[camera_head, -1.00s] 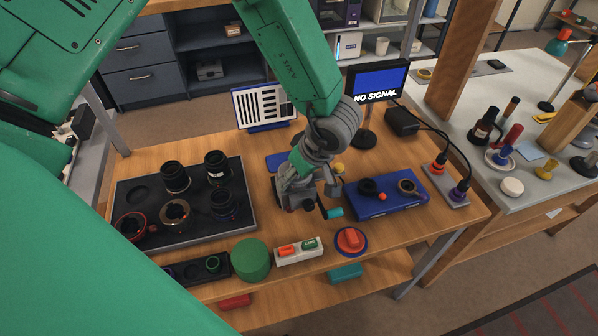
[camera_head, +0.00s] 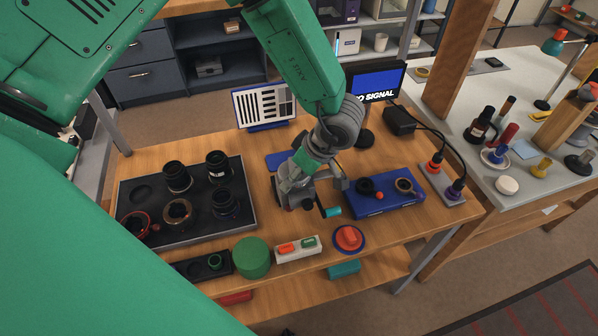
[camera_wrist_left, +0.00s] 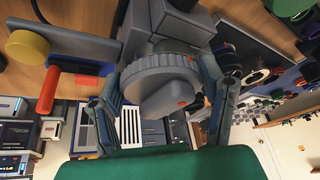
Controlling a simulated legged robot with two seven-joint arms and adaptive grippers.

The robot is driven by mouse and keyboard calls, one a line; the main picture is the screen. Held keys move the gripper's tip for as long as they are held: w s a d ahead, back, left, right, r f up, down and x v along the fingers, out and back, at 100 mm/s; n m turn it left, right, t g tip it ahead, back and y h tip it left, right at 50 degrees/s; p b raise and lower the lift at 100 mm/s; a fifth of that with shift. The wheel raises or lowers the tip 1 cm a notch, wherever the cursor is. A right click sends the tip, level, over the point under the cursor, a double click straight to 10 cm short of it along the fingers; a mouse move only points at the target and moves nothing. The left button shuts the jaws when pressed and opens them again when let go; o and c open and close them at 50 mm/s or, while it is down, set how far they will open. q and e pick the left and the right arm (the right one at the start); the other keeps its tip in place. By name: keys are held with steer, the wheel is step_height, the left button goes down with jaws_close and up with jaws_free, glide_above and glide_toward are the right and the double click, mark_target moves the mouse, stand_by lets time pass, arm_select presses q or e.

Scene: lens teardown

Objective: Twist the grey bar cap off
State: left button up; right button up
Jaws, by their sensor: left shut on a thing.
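The grey bar cap (camera_wrist_left: 165,92) is a round grey piece with a small red mark, at the middle of the left wrist view. It sits against a larger grey ridged ring on a grey block-shaped device (camera_wrist_left: 160,22). My left gripper (camera_wrist_left: 167,112) has one finger on each side of the cap and is shut on it. In the head view my left gripper (camera_head: 316,180) is over the grey device near the middle of the bench, and hides the cap there. A crank with a teal handle (camera_head: 332,212) sticks out at the front. My right gripper is not in view.
A black tray (camera_head: 165,236) with several lens parts lies at the left. A blue box (camera_head: 385,208) with rings on top stands at the right.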

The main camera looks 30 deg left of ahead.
mark_target(293, 165)
arm_select(q)
steer(key=shift+a, duration=0.1)
steer(key=shift+n+g+p, duration=0.3)
steer(key=shift+n+p, duration=0.3)
steer(key=shift+p, duration=0.05)
steer(key=shift+w+a+r+p, duration=0.1)
steer(key=shift+r+p, duration=0.8)
steer(key=shift+p, duration=0.1)
steer(key=shift+r, duration=0.1)
steer(key=shift+r+p, duration=0.8)
steer(key=shift+r, duration=1.65)
